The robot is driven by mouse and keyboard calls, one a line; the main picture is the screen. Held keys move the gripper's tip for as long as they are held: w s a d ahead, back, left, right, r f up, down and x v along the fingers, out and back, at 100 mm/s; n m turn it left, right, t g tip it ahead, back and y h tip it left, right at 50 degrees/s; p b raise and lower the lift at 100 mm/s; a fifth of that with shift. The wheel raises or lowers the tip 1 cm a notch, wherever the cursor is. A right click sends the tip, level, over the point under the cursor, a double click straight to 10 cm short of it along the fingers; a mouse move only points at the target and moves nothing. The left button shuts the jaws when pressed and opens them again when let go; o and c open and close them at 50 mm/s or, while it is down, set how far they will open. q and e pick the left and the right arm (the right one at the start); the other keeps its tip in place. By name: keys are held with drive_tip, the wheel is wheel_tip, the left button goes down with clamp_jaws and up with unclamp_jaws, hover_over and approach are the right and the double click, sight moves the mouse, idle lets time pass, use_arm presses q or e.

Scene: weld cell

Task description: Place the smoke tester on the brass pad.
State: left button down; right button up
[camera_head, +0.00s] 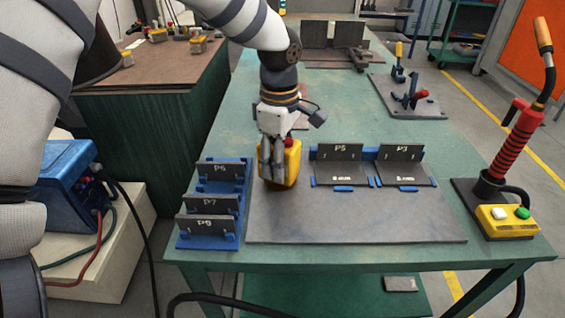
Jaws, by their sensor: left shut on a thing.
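My left gripper (272,168) reaches down from the upper left and is shut on a yellow boxy device with a red top part, which I take to be the smoke tester (292,163). The fingers cover its left side. It is roughly upright over the back left of a dark grey plate (360,220); I cannot tell whether its bottom touches the plate. My right gripper is not in view.
Blue racks with dark plates stand left of the grey plate (213,200) and at its back right (368,164). A red-handled torch stand (496,190) with a yellow button box (507,221) is at right. Clamps (410,97) stand farther back. Table (350,105) is clear mid-back.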

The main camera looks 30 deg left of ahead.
use_arm(q)
drive_tip(key=shift+w+f, duration=0.1)
drive_tip(key=shift+f, duration=0.45)
drive_tip(key=shift+r, duration=0.1)
drive_tip(key=c, duration=0.8)
unclamp_jaws()
drive_tip(key=shift+c, duration=0.2)
wheel_tip(320, 180, up, 12)
drive_tip(key=shift+p, duration=0.45)
